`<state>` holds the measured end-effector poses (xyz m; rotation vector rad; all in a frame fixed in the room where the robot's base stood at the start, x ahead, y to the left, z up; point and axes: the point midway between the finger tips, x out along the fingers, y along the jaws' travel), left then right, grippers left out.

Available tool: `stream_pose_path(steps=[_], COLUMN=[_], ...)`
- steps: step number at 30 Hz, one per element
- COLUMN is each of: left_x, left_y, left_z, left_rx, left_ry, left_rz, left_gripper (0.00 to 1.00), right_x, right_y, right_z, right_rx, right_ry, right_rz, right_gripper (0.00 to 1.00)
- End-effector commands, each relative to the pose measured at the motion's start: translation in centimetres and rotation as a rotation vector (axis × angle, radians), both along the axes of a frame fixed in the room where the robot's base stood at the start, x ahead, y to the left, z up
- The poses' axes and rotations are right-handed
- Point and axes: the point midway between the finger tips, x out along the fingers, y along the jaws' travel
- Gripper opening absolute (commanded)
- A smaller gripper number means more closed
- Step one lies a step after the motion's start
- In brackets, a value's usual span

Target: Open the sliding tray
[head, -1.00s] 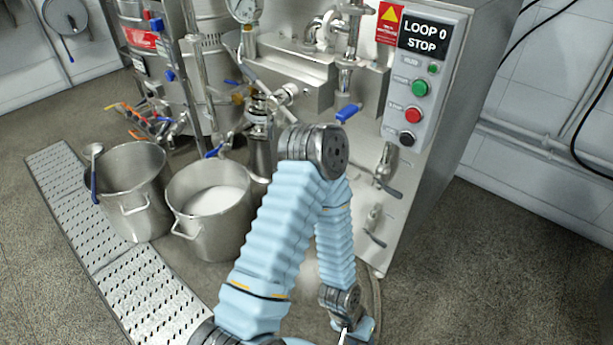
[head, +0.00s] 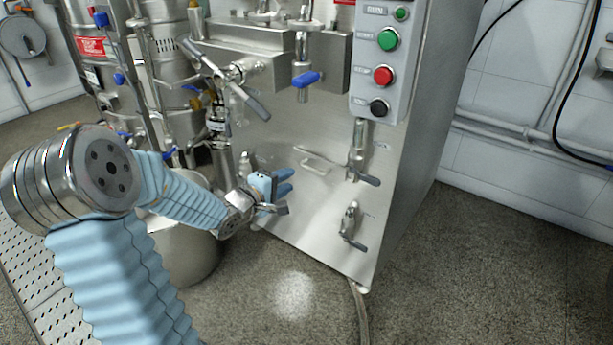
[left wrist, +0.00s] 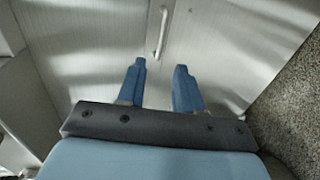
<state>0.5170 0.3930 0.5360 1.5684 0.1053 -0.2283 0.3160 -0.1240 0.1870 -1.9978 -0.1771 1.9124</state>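The sliding tray shows only as a flat steel front with a small bar handle (head: 317,164), low on the machine's steel face. The handle also shows in the left wrist view (left wrist: 161,32), upright in the picture, beyond the fingertips. My left gripper (head: 290,181) is in front of the panel, left of and slightly below the handle in the head view. Its two blue fingers are apart in the left wrist view (left wrist: 158,74), with nothing between them. The fingers do not touch the handle. The tray's outline cannot be made out clearly. My right gripper is out of view.
A lever valve (head: 357,165) and a lower tap (head: 350,226) stick out right of the handle. A blue-handled valve (head: 305,79) hangs above. A steel pot (head: 178,247) stands behind my left arm. The floor in front of the machine is clear.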

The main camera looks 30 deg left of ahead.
Motion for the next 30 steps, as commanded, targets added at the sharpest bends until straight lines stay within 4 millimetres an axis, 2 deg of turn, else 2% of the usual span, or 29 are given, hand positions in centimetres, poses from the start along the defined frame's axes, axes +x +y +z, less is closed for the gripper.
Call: stream_pose_path(steps=[1,6,12,17,25,30], left_x=[1.3,5.1,8.3,9.4,9.5,9.5], left_y=[-0.2,-0.6,-0.7,-0.8,-0.8,-0.8], left_z=[-0.7,-1.5,-2.0,-2.1,-2.2,-2.2], left_rx=[-0.003,-0.003,-0.001,0.000,0.000,0.000], left_ry=[-0.001,0.000,0.000,0.001,0.002,0.002], left_rz=[-0.003,-0.003,-0.001,-0.001,0.000,0.000], left_gripper=[0.35,0.35,0.35,0.35,0.35,0.10], right_x=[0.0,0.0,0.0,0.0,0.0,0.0], right_y=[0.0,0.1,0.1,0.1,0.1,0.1], right_z=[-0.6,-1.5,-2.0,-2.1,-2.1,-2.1], right_rx=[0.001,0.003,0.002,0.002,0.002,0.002], right_ry=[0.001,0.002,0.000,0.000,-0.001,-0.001], right_rz=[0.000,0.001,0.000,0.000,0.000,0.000], right_gripper=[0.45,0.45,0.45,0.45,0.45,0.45])
